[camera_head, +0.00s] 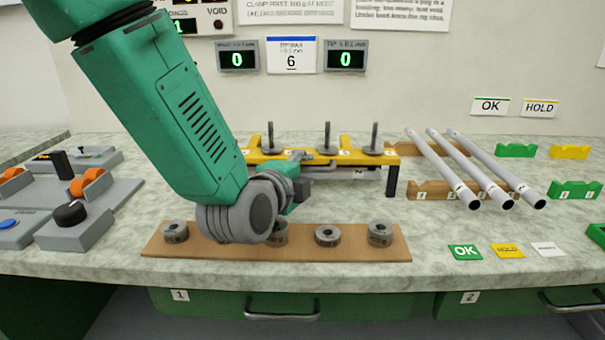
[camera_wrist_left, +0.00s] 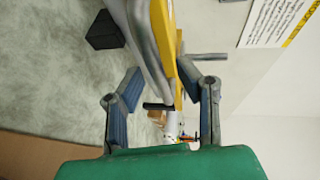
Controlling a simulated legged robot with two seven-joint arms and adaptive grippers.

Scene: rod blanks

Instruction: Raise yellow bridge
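The yellow bridge (camera_head: 262,157) spans the middle of the bench on dark legs, with several upright dark pegs on top. A grey rod (camera_head: 345,174) lies beneath its beam. My left gripper (camera_head: 303,178) is at the bridge's front edge, near its middle; my arm hides part of the bridge's left side. In the left wrist view the gripper (camera_wrist_left: 158,70) has its fingers apart, with the yellow bridge (camera_wrist_left: 188,70) and a grey rod (camera_wrist_left: 147,55) passing between or just beyond them. Contact cannot be told. My right gripper is in neither view.
A brown board (camera_head: 210,245) with several grey collars lies in front, below my arm. Three white tubes (camera_head: 465,165) rest on brown cradles at right. Green (camera_head: 465,252) and yellow (camera_head: 507,251) cards lie at front right. A grey switch panel (camera_head: 75,225) is at left.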

